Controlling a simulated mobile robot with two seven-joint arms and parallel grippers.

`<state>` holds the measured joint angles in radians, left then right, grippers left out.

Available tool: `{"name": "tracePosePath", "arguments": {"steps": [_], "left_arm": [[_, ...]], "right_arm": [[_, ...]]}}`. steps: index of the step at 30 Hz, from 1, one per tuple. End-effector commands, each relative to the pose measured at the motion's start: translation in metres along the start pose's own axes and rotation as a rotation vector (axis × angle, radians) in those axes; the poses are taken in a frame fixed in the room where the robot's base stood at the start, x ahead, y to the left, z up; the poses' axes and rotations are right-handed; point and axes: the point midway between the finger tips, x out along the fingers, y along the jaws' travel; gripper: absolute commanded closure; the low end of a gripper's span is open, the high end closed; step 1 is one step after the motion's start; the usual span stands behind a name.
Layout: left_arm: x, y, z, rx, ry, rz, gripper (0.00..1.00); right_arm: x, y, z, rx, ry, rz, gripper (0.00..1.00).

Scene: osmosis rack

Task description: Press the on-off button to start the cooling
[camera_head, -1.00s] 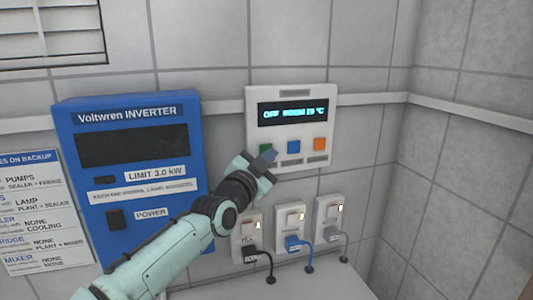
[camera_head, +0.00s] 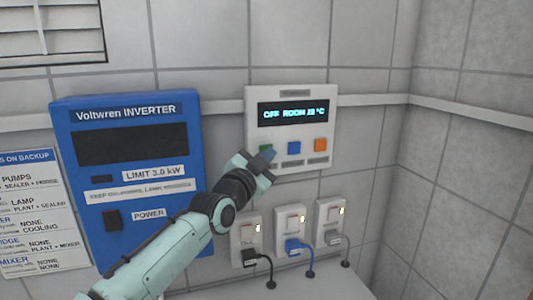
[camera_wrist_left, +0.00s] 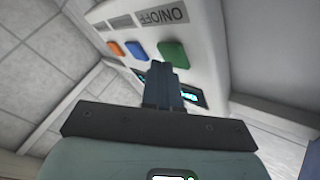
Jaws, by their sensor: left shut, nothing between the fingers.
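A white control panel (camera_head: 291,163) is on the wall. Its dark display (camera_head: 293,113) reads "OFF ROOM" and a temperature in the low twenties °C. Below it are a green button (camera_head: 266,149), a blue button (camera_head: 294,147) and an orange button (camera_head: 320,145). In the left wrist view the green button (camera_wrist_left: 173,53) lies by the "ON/OFF" label (camera_wrist_left: 162,17). My left gripper (camera_head: 266,158) is shut and empty, its tips at the green button, partly covering it in the head view. I cannot tell whether they touch it. My right gripper is not in view.
A blue inverter (camera_head: 192,170) with a power switch (camera_head: 112,220) hangs left of the panel. Below the panel are three switched sockets with plugs, including a blue plug (camera_head: 293,246). A printed notice (camera_head: 30,215) is at far left. The right wall is bare.

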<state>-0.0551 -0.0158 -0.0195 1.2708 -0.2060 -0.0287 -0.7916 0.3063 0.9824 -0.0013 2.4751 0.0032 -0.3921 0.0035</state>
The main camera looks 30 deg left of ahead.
Motion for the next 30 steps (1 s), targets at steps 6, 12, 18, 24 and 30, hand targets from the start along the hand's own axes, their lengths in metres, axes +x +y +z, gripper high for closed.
{"name": "tracePosePath", "arguments": {"steps": [6, 12, 18, 24, 30], "left_arm": [[0.001, 0.000, 0.001, 0.000, -0.002, 0.000, 1.00], [0.002, -0.001, 0.001, -0.001, -0.002, -0.001, 1.00], [0.003, -0.001, 0.003, 0.000, -0.004, -0.002, 1.00], [0.003, -0.002, 0.004, 0.001, -0.005, -0.002, 1.00], [0.004, -0.002, 0.004, 0.000, -0.004, -0.002, 1.00]], "right_arm": [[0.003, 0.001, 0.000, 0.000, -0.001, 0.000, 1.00], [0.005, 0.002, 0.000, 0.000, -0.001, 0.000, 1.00], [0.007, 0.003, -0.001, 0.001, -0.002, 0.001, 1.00], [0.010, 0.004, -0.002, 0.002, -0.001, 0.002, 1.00], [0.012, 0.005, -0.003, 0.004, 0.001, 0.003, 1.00]]}}
